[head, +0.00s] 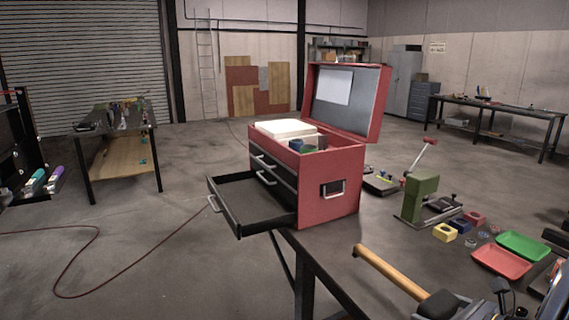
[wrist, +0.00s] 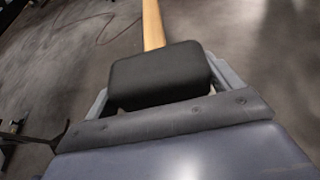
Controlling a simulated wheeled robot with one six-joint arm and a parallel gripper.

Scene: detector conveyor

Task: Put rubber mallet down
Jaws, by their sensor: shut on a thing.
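The rubber mallet has a black head and a light wooden handle. In the head view its handle (head: 392,270) points up and to the left, at the lower right of the picture. In the wrist view the black mallet head (wrist: 158,75) sits between the jaws of my gripper (wrist: 160,88), and the handle runs away toward the top. My gripper, also in the head view (head: 440,304), is shut on the mallet head. The mallet appears held above the near part of the workbench (head: 338,254); the exact gap cannot be told.
A red toolbox (head: 330,170) stands on the bench with its lid up and a lower drawer (head: 240,200) pulled out, empty. A green press (head: 420,197), a green tray (head: 523,246), a red tray (head: 501,261) and small blocks lie to the right. Bench surface around the mallet looks bare.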

